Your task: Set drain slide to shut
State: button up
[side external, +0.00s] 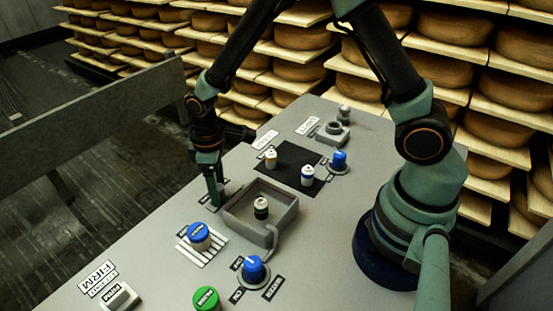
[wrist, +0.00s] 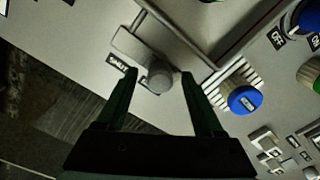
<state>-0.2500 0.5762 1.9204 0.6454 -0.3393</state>
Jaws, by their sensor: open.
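The drain slide shows in the wrist view as a round grey knob (wrist: 158,72) on a flat grey strip beside a shallow tray. A label reading SHUT (wrist: 116,62) lies to the left of the knob, close to my left finger. My gripper (wrist: 158,84) is open, with one finger on each side of the knob; I cannot tell whether either touches it. In the side external view my gripper (side external: 214,203) points down at the tray's left corner and hides the knob there.
The grey tray (side external: 275,233) holds a small pale-topped container (side external: 261,206). A blue knob (side external: 199,233) stands by a striped patch in front of my gripper. A black mat (side external: 284,171) bears two small containers. Another blue knob (side external: 253,269) and a green one (side external: 207,299) stand nearer the camera.

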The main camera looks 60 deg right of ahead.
jog(key=shift+f, duration=0.35)
grip_shut()
dwell(1.2)
